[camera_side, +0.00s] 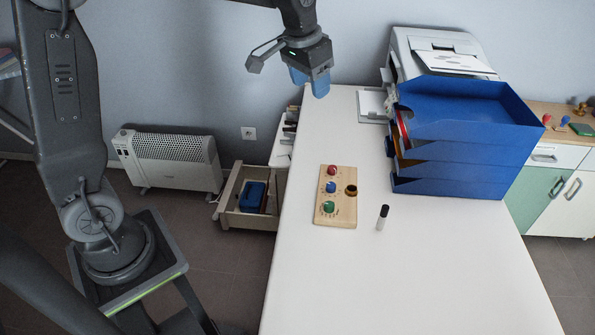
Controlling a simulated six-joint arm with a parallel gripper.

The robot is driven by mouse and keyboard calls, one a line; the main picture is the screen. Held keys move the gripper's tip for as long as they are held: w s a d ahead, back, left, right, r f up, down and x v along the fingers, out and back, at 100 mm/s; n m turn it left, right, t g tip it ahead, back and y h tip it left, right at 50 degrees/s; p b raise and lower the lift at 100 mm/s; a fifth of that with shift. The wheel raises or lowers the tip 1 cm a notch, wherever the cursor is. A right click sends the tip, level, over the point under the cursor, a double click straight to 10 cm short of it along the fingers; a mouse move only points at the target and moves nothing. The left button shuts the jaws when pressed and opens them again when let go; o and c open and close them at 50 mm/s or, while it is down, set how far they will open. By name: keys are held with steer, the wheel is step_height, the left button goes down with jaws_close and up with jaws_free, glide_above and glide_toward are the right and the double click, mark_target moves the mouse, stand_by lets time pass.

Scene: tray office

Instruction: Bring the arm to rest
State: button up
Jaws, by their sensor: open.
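My gripper (309,82) is at the top middle of the side view, above the far left edge of the white table (420,275). Its blue fingertips point down and are apart, with nothing between them. My arm comes in from the left, and its middle part is cut off by the top of the picture. The gripper is well clear of the tabletop and touches nothing.
A wooden board (336,216) with red, blue and green knobs lies on the table. A small black-and-white cylinder (382,217) stands beside it. Stacked blue trays (455,155) and a printer (437,60) are at the back right. An open drawer (236,215) juts out left.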

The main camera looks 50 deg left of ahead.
steer(key=s+d+t, duration=0.1)
steer(key=s, duration=1.1)
steer(key=s+d+t, duration=0.2)
steer(key=s, duration=1)
steer(key=shift+d, duration=0.25)
